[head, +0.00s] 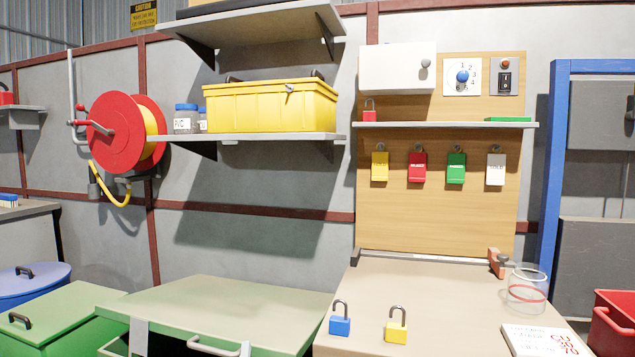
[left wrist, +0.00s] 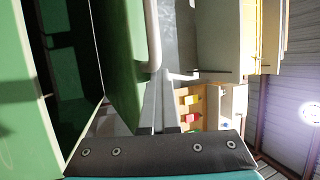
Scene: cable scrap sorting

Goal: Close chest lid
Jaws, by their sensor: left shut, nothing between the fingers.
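The chest lid (head: 225,300) is a wide pale-green panel at the lower middle of the head view, with a light bar handle (head: 212,347) on its front edge. The lid is partly raised: in the left wrist view, a dark gap shows between the lid (left wrist: 122,45) and the green chest body (left wrist: 15,85). My left gripper (left wrist: 158,82) is shut and empty, its fingers close to the lower end of the handle (left wrist: 153,40). I cannot tell whether they touch. The lower chest is cut off in the head view. My right gripper is not in view.
A workbench (head: 440,290) stands to the right with a blue padlock (head: 340,325), a yellow padlock (head: 396,330) and a glass jar (head: 527,290). A green bin (head: 60,320) stands at the left. A shelf with a yellow box (head: 270,105) hangs above the chest.

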